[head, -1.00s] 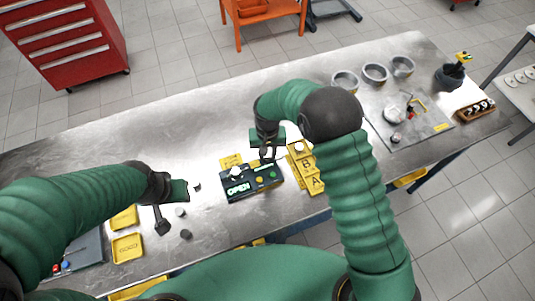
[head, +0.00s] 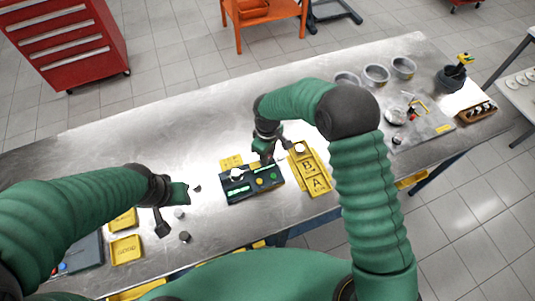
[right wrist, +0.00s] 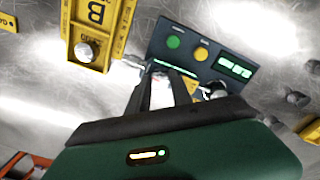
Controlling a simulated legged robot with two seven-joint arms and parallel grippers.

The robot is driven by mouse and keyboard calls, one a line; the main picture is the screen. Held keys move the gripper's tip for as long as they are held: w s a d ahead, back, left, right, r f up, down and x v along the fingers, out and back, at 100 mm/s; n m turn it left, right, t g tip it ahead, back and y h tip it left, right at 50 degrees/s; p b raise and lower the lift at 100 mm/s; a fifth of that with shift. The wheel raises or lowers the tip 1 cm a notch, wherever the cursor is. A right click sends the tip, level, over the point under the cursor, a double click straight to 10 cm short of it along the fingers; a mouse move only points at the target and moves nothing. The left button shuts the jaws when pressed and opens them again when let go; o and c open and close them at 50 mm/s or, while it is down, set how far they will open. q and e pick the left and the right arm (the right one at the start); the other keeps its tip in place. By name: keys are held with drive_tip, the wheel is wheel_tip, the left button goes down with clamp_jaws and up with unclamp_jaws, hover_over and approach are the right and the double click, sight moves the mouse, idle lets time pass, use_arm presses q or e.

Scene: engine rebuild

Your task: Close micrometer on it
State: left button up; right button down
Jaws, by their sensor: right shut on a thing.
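The micrometer (head: 252,186) is a dark box with a green lit display, a yellow button and a green button, lying on the steel bench. In the right wrist view the box (right wrist: 175,62) is just beyond my fingers. A pale round part (head: 237,173) sits at its left end. My right gripper (head: 264,157) is at the box's far right edge. In the right wrist view my right gripper (right wrist: 162,92) is shut on a small silvery part of the micrometer, mostly hidden between the fingers. My left gripper (head: 182,194) hangs over the bench to the left; its jaws are unclear.
A yellow tray marked B and A (head: 312,172), with a pale round piece, stands close to the right gripper. Small grey pieces (head: 184,236) and yellow trays (head: 126,249) are at left. Grey bowls (head: 376,74) stand far right. The bench's back left is clear.

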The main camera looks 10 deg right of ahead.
drive_tip(key=shift+w+r+n, duration=0.25)
drive_tip(key=shift+w+n, duration=0.05)
drive_tip(key=shift+n, duration=0.7)
drive_tip(key=c, duration=1.4)
unclamp_jaws()
drive_tip(key=shift+o, duration=1.3)
drive_tip(key=shift+f, duration=0.1)
drive_tip(key=shift+s, duration=0.15)
drive_tip(key=shift+f, duration=0.1)
